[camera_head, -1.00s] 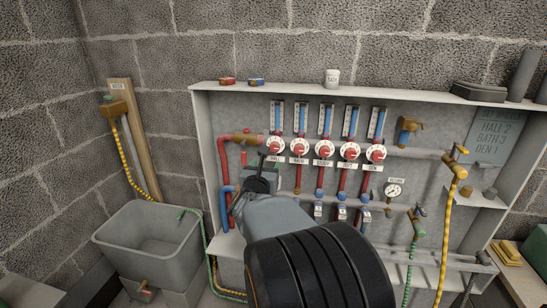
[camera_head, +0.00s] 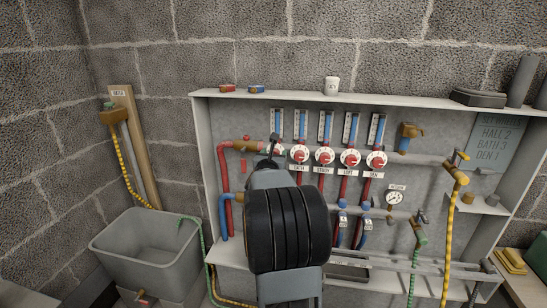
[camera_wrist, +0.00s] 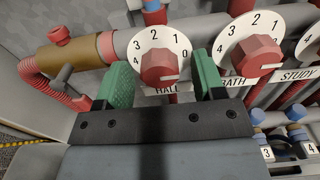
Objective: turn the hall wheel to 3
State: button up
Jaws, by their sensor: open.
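The hall wheel (camera_wrist: 158,66) is a red knob on a white dial numbered around its rim, with the HALL label below it partly hidden. In the head view my gripper (camera_head: 268,162) hides most of the hall wheel.
The bath wheel (camera_wrist: 250,60) is close to the right finger. A brass fitting (camera_wrist: 80,55) on a red pipe is at left. More wheels, such as the den wheel (camera_head: 376,159), continue right. A grey sink (camera_head: 150,250) stands at left.

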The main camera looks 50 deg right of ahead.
jog(key=shift+c, duration=0.3)
jog(key=c, duration=0.9)
jog(key=shift+o, duration=0.2)
jog(key=shift+s+d+r+n+p, duration=0.1)
jog(key=shift+n+p, duration=0.4)
jog(key=shift+n, duration=6.15)
jog(key=shift+r+n+p, duration=0.1)
jog(key=shift+n+p, duration=0.4)
jog(key=shift+n, duration=6.15)
jog(key=shift+f, duration=0.1)
